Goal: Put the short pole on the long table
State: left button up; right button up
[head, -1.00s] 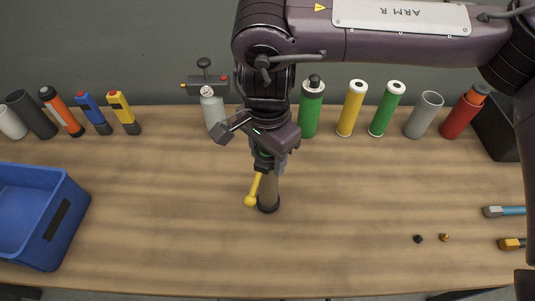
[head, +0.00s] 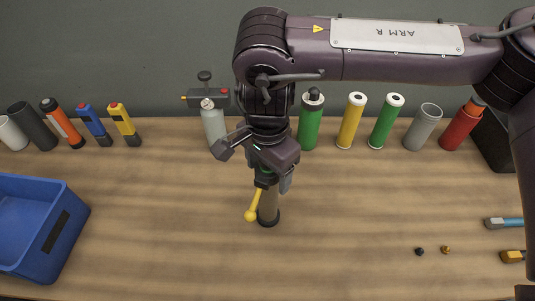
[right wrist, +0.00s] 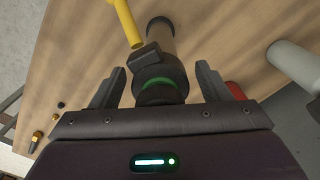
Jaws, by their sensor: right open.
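The short pole (head: 268,203) appears to be the tan upright tube with a black foot, standing on the long wooden table (head: 180,220). A yellow lever (head: 252,206) with a rounded end slants down beside it. My right gripper (head: 268,182) is above the pole, pointing down, and hides its top in the head view. In the right wrist view the pole (right wrist: 161,45) runs away from the open jaws (right wrist: 158,84). A black top part with a green band (right wrist: 157,83) lies between the fingers, with gaps on both sides. My left gripper is not in view.
A blue bin (head: 40,225) stands at the left. Bottles, tubes and torches line the table's back edge, including a grey device (head: 213,120) close to my right arm. Small caps (head: 420,251) and tools lie at the right. The table's middle is mostly clear.

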notch_tip(320, 180, up, 12)
jog(key=shift+f+b, duration=0.1)
jog(key=shift+b, duration=0.2)
dwell(0.5)
